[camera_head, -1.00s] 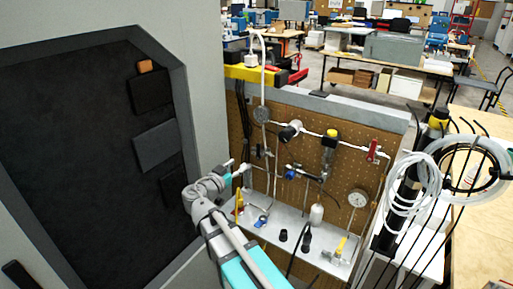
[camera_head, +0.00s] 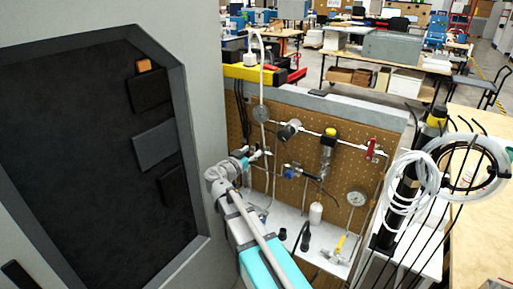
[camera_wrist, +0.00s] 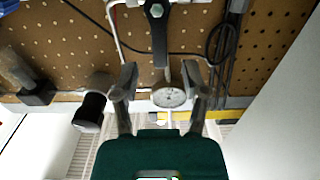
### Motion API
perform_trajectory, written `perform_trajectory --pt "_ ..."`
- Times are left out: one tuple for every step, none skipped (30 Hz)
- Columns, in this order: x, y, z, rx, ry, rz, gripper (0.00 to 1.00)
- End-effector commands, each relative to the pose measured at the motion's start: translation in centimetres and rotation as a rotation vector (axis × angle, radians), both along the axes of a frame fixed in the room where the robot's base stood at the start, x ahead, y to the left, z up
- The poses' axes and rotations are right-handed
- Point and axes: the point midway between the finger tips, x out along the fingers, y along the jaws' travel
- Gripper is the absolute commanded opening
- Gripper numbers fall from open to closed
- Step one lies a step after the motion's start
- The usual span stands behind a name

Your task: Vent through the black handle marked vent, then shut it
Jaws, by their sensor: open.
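A dark lever handle (camera_wrist: 158,38) with a bolt at its end hangs on the pegboard panel, at the top middle of the wrist view. No vent marking is legible on it. My gripper (camera_wrist: 160,80) is open, its two fingers apart on either side of the handle's line, with nothing held between them. The handle's bar end lies between or just beyond the fingertips; I cannot tell the depth or any contact. In the head view my gripper (camera_head: 263,154) is at the panel's left part, below the round gauge (camera_head: 261,113), and the handle is not clearly distinguishable there.
A black knob (camera_wrist: 90,105) stands left of my fingers in the wrist view. The panel also carries a blue-handled valve (camera_head: 291,172), a red handle (camera_head: 372,149) and a second gauge (camera_head: 357,198). A yellow handle (camera_head: 340,245) is at the shelf. A grey cabinet wall (camera_head: 205,110) stands left.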

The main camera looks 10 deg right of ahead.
Motion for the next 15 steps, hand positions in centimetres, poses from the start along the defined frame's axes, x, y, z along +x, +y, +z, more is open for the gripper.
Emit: perform_trajectory --pt "0.7 -0.6 0.0 0.0 0.0 -0.002 0.57" --pt "1.0 -0.9 0.0 0.0 0.0 -0.001 0.57" --pt "1.3 -1.2 0.0 0.0 0.0 -0.001 0.57" --pt "1.6 -1.4 0.0 0.0 0.0 -0.001 0.57" --pt "1.8 -1.6 0.0 0.0 0.0 -0.001 0.57" --pt "2.1 -1.9 0.0 0.0 0.0 -0.001 0.57" --pt "2.3 -2.1 0.0 0.0 0.0 0.0 0.57" --pt "2.4 -2.3 0.0 0.0 0.0 0.0 0.57" --pt "2.6 -2.5 0.0 0.0 0.0 0.0 0.57" --pt "2.7 -2.6 0.0 0.0 0.0 0.001 0.57" --pt "2.8 -2.7 0.0 0.0 0.0 0.001 0.57" --pt "2.9 -2.8 0.0 0.0 0.0 0.001 0.57" --pt "2.9 -2.8 0.0 0.0 0.0 0.001 0.57" --pt "3.0 -2.9 0.0 0.0 0.0 0.001 0.57" --pt "3.0 -2.9 0.0 0.0 0.0 0.001 0.57"
